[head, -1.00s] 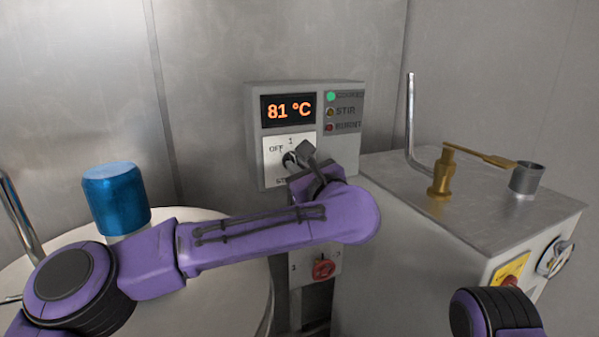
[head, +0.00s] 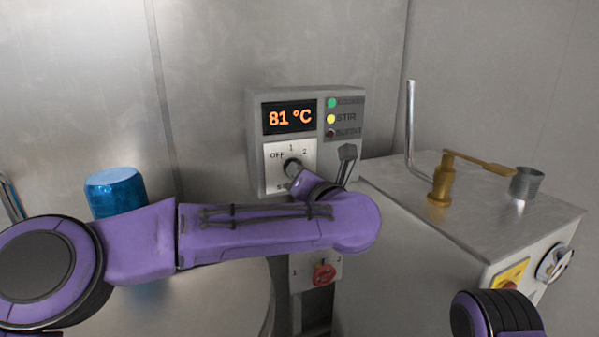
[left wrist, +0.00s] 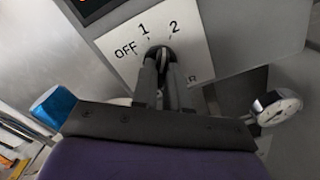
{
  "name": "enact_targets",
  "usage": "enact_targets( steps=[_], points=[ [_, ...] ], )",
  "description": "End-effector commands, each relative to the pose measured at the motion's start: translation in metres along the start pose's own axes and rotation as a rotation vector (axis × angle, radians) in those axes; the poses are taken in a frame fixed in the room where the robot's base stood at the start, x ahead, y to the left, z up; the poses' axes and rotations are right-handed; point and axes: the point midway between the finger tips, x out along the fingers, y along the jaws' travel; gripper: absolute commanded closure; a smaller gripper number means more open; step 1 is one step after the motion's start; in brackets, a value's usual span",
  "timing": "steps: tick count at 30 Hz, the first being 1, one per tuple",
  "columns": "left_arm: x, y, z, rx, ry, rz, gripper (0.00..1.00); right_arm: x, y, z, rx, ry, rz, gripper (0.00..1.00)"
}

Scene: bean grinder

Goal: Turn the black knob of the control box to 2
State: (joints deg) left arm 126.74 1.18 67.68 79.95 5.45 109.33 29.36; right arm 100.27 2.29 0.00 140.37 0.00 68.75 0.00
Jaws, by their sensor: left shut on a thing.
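The grey control box (head: 351,178) is fixed at the back wall. Its display reads 81 °C, and its white dial plate (left wrist: 115,35) is marked OFF, 1 and 2. The black knob (head: 291,167) sits at the middle of the plate; it also shows in the left wrist view (left wrist: 159,52). My left gripper (left wrist: 162,60) is shut on the knob, one finger on each side. The gripper is rolled over to a tilt in the head view, and my purple arm covers the box's lower edge. Which mark the knob points to is hard to tell. My right gripper is out of view.
The STIR light (head: 331,119) glows yellow and the green light (head: 332,103) above it is lit. A second panel with a red knob (head: 324,274) is below. A blue cylinder (head: 115,192) stands left. A metal machine (head: 440,240) with a brass lever (head: 480,160) stands right.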

Motion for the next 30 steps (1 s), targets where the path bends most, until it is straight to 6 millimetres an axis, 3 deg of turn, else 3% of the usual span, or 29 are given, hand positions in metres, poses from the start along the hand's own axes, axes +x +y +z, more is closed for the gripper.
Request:
enact_targets(
  steps=[10, 27, 28, 30],
  points=[
    [-0.0004, 0.0007, 0.0014, 0.144, -0.003, 0.0, 1.0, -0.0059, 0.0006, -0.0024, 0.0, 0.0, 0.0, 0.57],
    [-0.0004, 0.0, 0.0008, 0.174, -0.004, 0.0, 1.0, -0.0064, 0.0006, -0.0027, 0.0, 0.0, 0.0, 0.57],
    [-0.0004, 0.0, 0.0008, 0.174, -0.004, 0.0, 0.8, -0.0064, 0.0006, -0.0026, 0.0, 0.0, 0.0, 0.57],
    [-0.0004, 0.0, 0.0007, 0.174, -0.003, 0.0, 0.61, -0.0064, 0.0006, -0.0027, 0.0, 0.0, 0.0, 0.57]
  ],
)
